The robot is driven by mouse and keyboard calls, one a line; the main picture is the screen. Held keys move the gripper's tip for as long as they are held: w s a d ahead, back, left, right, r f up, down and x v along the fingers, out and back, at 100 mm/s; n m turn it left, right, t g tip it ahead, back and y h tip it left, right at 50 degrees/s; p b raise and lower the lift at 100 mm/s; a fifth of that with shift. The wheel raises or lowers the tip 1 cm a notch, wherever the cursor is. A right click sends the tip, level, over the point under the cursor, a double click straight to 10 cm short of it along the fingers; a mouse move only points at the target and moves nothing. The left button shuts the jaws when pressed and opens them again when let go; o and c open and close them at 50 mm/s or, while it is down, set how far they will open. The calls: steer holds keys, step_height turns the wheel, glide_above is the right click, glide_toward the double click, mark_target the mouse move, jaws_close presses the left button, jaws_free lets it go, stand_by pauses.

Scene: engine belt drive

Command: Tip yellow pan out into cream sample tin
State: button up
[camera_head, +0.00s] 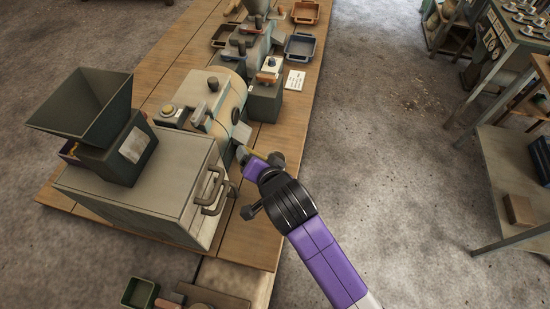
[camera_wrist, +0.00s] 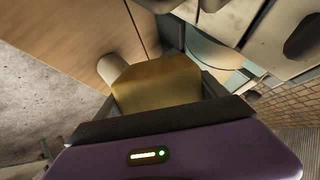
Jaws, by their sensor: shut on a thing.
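My gripper (camera_head: 258,156) is shut on the yellow pan, beside the machine on the long bench. In the wrist view the yellow pan (camera_wrist: 157,85) fills the space between the fingers, its flat face towards the camera. Only a small yellowish part of it shows in the head view. A pale, cream-coloured round thing (camera_wrist: 112,68) shows just left of the pan in the wrist view; I cannot tell whether it is the cream sample tin. The tin is not clearly seen in the head view. The inside of the pan is hidden.
A grey box with a handle (camera_head: 160,185) and a dark hopper (camera_head: 85,105) stand left of my gripper. A cream drum machine (camera_head: 220,100) is just beyond.

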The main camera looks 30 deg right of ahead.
steer(key=shift+w+d+r+m+g+y+p, duration=0.3)
steer(key=shift+d+r+m+g+y+p, duration=0.3)
steer(key=shift+y, duration=0.6)
stand_by(1.5)
steer(key=shift+w+d+r+m+g+y+b, duration=0.1)
steer(key=shift+w+d+m+g+y+b, duration=0.15)
steer(key=shift+d, duration=0.25)
steer(key=shift+w+d+m+g+y+b, duration=0.15)
steer(key=shift+d+y+b, duration=0.1)
steer(key=shift+d, duration=0.2)
stand_by(0.3)
steer(key=shift+w+d+r+m+y+p, duration=0.15)
steer(key=shift+d+m+y+p, duration=0.35)
steer(key=shift+p, duration=0.75)
steer(key=shift+a, duration=0.15)
steer(key=shift+a+f+n+b, duration=0.2)
steer(key=shift+f+n+b, duration=0.15)
steer(key=shift+b, duration=0.4)
steer(key=shift+s+a+f+h+b, duration=0.1)
steer(key=shift+s+a+h+b, duration=0.15)
steer(key=shift+b, duration=0.4)
steer(key=shift+s+a+r+n+t+h+p, duration=0.1)
steer(key=shift+s+a+n+t+h+p, duration=0.15)
steer(key=shift+a+h, duration=0.2)
steer(key=shift+s+a+r+n+t+h+p, duration=0.1)
steer(key=shift+s+a+n+h+p, duration=0.1)
steer(key=shift+a+h+p, duration=0.2)
steer(key=shift+w, duration=0.1)
